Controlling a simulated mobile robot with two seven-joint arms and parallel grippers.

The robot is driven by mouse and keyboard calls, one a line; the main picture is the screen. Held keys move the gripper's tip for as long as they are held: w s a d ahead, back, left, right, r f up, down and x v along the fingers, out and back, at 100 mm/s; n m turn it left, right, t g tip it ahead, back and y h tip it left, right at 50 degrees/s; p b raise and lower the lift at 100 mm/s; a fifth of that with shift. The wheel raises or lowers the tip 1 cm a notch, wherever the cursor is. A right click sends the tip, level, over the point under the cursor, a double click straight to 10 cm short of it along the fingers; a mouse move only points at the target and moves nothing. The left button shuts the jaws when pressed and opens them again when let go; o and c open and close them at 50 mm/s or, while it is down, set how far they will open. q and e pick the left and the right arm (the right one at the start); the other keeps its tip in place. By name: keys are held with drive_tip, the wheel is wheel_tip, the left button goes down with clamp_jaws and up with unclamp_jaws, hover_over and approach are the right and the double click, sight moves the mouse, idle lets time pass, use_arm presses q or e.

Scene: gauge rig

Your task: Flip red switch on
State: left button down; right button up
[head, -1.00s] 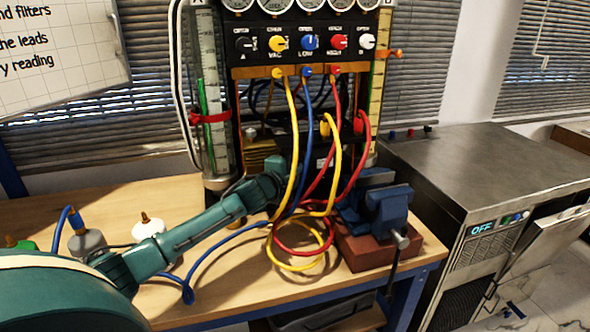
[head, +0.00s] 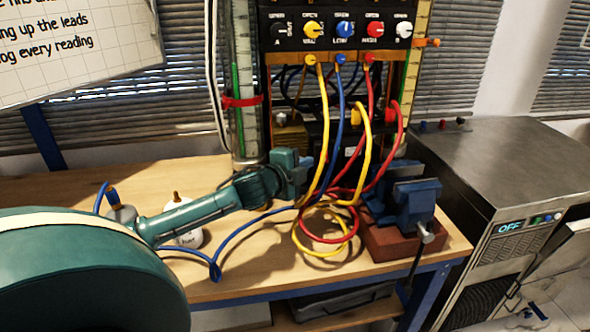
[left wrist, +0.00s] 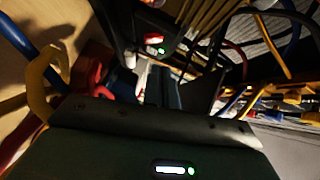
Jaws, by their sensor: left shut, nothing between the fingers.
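A small red switch (left wrist: 153,39) shows on a dark box in the left wrist view, with a green light just below it. In the head view, the dark box (head: 318,137) stands under the gauge panel, partly behind hoses; I cannot make out the switch there. My left gripper (head: 304,168) is in front of the box, beside the yellow and blue hoses. It is shut and empty; its fingertips are hard to make out. The left wrist view looks over its dark housing (left wrist: 150,112) toward the box. Whether it touches anything is unclear. My right gripper is not in view.
Yellow, blue and red hoses (head: 327,112) hang from the panel and coil on the bench (head: 262,262). A blue vise (head: 405,203) stands right of them. White-bodied bottles (head: 182,225) stand behind my left arm. A grey machine (head: 500,165) reading OFF stands at the right.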

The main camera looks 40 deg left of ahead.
use_arm(q)
drive_tip(key=shift+s+d+r, duration=0.1)
drive_tip(key=shift+s+r, duration=0.15)
drive_tip(key=shift+s, duration=0.85)
drive_tip(key=shift+s+r, duration=0.25)
drive_tip(key=shift+s, duration=0.85)
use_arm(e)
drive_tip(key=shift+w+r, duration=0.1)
